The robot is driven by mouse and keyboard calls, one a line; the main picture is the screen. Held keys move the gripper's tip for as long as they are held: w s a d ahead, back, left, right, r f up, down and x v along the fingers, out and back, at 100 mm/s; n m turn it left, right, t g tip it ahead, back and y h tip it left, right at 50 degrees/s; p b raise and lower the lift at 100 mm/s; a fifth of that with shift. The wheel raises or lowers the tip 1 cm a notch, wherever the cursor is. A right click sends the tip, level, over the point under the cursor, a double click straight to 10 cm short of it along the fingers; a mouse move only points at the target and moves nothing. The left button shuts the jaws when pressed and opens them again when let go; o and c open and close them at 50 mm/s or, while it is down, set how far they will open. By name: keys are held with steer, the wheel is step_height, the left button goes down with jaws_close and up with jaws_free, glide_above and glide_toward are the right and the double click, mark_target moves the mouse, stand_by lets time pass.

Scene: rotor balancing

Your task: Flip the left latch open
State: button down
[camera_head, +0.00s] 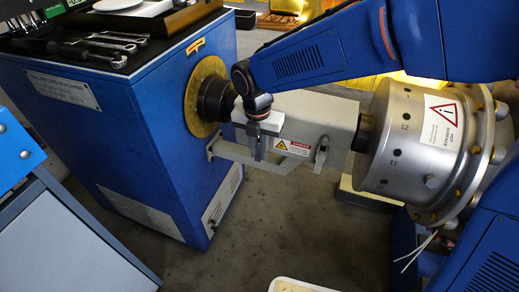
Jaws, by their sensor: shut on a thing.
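A light grey guard box (332,112) sits between the blue machine and the steel rotor drum. A red-topped warning label is on its front face. My gripper (257,148) comes down from my blue arm onto the left part of that face, where the left latch is. It is shut on the left latch, which it mostly hides, so the latch's angle cannot be told. The right latch (321,151) is a small grey lever on the same face, right of the label, apart from my gripper.
The blue balancing machine (130,115) stands at left with wrenches (95,45) on top. A yellow disc and black spindle (213,98) face the guard. The steel drum (405,138) is at right. The floor in front is partly clear. A pale tray edge (290,285) shows at bottom.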

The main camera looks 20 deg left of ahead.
mark_target(259, 149)
steer(key=shift+s+g, duration=0.1)
steer(key=shift+g, duration=0.2)
steer(key=c, duration=1.7)
jaws_free()
steer(key=shift+r, duration=0.15)
step_height(259, 149, up, 17)
steer(key=shift+r, duration=0.1)
